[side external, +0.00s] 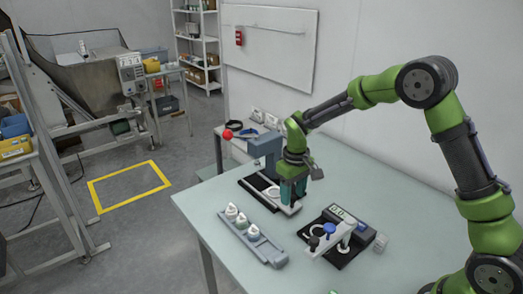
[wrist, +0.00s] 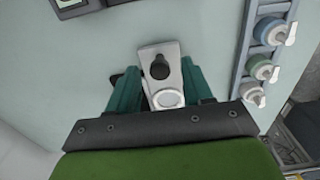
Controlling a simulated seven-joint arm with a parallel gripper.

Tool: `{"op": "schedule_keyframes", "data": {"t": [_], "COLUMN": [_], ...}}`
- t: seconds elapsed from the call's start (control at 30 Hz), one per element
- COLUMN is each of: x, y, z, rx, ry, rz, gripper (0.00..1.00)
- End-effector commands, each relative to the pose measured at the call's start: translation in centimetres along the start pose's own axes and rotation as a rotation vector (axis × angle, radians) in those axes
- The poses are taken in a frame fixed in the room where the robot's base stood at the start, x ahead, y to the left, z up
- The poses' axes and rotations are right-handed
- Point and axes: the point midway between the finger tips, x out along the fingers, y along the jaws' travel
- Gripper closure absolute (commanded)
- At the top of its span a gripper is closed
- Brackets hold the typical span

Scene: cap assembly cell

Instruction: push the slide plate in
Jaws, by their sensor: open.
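The slide plate (wrist: 158,50) is a light metal plate with a black knob (wrist: 160,67) and a pale ring (wrist: 169,98) at its near end in the wrist view. In the side view the plate (side external: 287,208) shows beside the dark base of a grey-blue press (side external: 266,150). My gripper (wrist: 159,75) is open, its two teal fingers on either side of the plate around the knob. I cannot tell whether either finger touches it. In the side view my gripper (side external: 291,201) is low over the plate and hides the knob.
A grey rack (side external: 270,254) with several capped bottles stands at the table's front; it also shows in the wrist view (wrist: 246,55). A red lever ball (side external: 228,134) sticks out left of the press.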

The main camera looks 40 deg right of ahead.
Motion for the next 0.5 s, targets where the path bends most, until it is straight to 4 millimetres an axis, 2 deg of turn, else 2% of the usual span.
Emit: {"op": "schedule_keyframes", "data": {"t": [0.1, 0.13, 0.43, 0.5], "x": [0.0, -0.01, -0.03, -0.04], "y": [0.0, 0.0, 0.01, 0.01], "z": [0.01, 0.01, 0.01, 0.01], "rx": [0.0, 0.0, 0.0, 0.0], "ry": [-0.001, -0.001, -0.001, -0.001], "rz": [0.0, 0.0, 0.0, 0.0], "gripper": [0.5, 0.53, 0.99, 1.0]}}
